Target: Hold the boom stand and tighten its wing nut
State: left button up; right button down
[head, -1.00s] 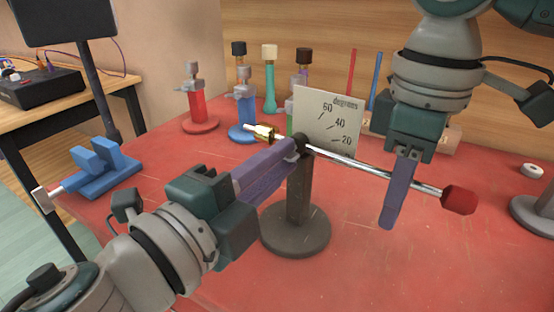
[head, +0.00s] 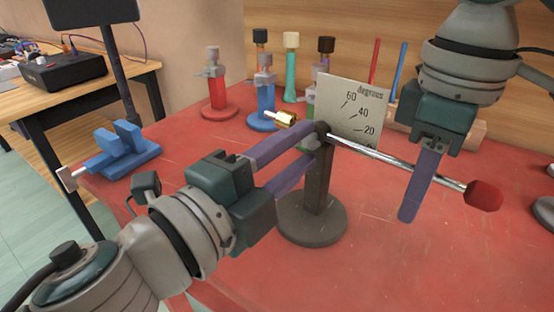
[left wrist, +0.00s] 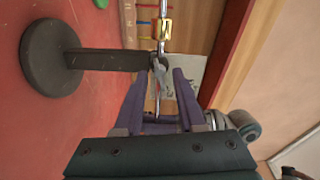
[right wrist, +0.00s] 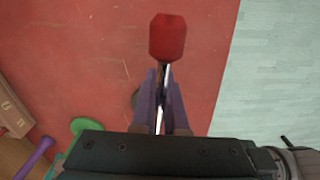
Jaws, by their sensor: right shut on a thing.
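The boom stand (head: 318,190) has a round dark base and an upright post. Its metal boom rod (head: 395,157) slants across the pivot, with a gold weight (head: 287,118) at the left end and a red head (head: 484,195) lower at the right. A grey wing nut (left wrist: 159,70) sits at the pivot in the left wrist view. My left gripper (head: 312,145) is open, its purple fingers apart around the wing nut area. My right gripper (head: 412,205) is shut on the rod between pivot and red head; it also shows in the right wrist view (right wrist: 160,90).
A degrees card (head: 352,108) stands right behind the pivot. Red (head: 216,95) and blue (head: 264,100) clamp stands and several capped bottles are at the back.

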pick_arm(q)
jog(key=v, duration=1.1)
jog(key=shift+s+a, duration=0.2)
jog(key=shift+s, duration=0.1)
jog(key=shift+o, duration=0.2)
